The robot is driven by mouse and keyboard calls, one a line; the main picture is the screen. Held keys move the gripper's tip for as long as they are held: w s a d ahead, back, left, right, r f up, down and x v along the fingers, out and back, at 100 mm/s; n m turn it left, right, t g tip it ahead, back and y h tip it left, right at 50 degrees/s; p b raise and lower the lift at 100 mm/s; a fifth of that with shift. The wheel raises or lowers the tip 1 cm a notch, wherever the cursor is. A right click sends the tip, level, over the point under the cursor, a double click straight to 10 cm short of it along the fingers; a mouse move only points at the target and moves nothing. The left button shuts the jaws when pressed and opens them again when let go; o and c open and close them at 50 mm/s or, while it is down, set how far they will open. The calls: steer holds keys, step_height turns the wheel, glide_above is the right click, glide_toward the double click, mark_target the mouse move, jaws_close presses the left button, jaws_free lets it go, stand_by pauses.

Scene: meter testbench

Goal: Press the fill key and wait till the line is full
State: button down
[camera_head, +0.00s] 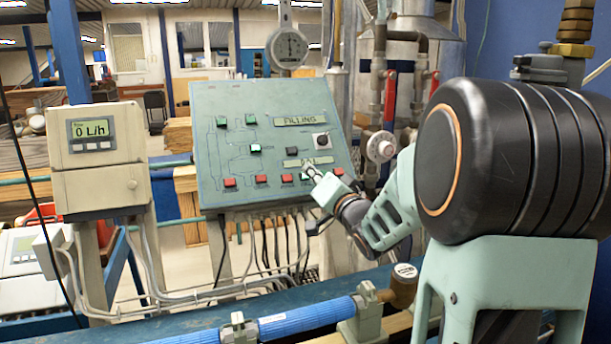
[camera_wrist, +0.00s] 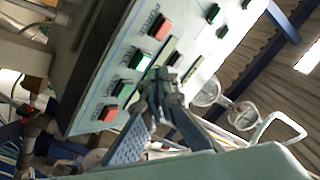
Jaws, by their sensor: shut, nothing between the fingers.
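The teal control panel (camera_head: 215,150) stands tilted at the centre of the head view, with green and red keys and a "FILLING" plate (camera_head: 300,120). My gripper (camera_head: 312,171) is shut and empty, its tip at the lower right key row. In the wrist view the shut fingers (camera_wrist: 160,80) are in front of the panel, beside a green key (camera_wrist: 142,62), with a red key (camera_wrist: 159,27) above and another green key (camera_wrist: 122,90) below. The flow display (camera_head: 90,134) reads 0 L/h.
A round dial gauge (camera_head: 289,48) stands above the panel. Pipes with red-handled valves (camera_head: 390,96) stand behind my arm. Cables hang below the panel, and a blue pipe (camera_head: 305,316) runs along the front. A lower red key (camera_wrist: 107,114) is near the fingers.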

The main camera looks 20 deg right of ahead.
steer(key=shift+s+r+p, duration=1.45)
steer(key=shift+s+r, duration=0.25)
steer(key=shift+s, duration=0.15)
steer(key=shift+s+r+p, duration=0.5)
steer(key=shift+s, duration=0.05)
